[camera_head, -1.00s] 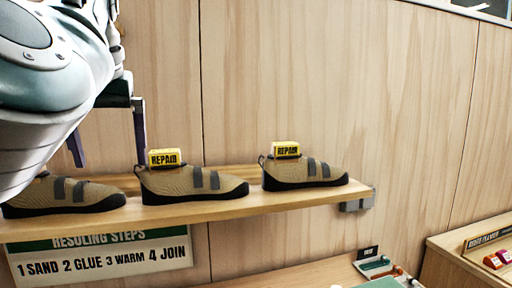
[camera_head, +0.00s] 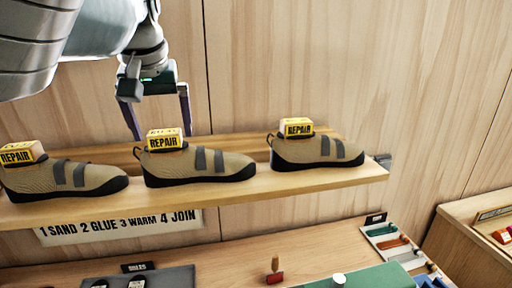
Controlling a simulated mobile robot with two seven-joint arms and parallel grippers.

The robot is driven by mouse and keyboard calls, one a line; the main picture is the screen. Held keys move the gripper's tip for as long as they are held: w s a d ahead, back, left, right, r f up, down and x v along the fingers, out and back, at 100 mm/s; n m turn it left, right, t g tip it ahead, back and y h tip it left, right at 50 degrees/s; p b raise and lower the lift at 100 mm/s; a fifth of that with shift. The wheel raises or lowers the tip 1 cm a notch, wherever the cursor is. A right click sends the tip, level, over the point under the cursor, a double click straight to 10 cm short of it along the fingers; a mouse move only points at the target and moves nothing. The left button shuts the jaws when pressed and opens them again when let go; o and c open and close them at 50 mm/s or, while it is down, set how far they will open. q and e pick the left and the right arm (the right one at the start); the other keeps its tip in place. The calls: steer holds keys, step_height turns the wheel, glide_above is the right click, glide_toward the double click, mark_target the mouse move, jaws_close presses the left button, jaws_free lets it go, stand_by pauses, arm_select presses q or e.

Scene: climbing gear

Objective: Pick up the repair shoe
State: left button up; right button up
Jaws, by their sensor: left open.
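Three tan climbing shoes with black soles and two grey straps stand in a row on a wooden shelf. Each has a yellow block marked REPAIR at its heel opening: the left shoe (camera_head: 72,178), the middle shoe (camera_head: 205,165) and the right shoe (camera_head: 318,151). My left gripper (camera_head: 160,128) is open and empty, pointing down just behind and above the heel of the middle shoe. Its two dark fingers reach down on either side of the middle block's position, partly hidden by the block and shoe. Contact cannot be told. My right gripper is out of view.
The wooden shelf (camera_head: 240,190) ends at the right, against a panelled wall. Below it hangs a resoling steps sign (camera_head: 120,227). The bench underneath holds a green mat (camera_head: 370,278), a small red-ended tool (camera_head: 275,272) and a tray of coloured tools (camera_head: 392,240).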

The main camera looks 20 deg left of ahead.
arm_select(q)
steer(key=shift+w+f, duration=0.1)
steer(key=shift+f, duration=0.25)
steer(key=c, duration=1.3)
steer(key=shift+r, duration=0.1)
steer(key=shift+c, duration=0.7)
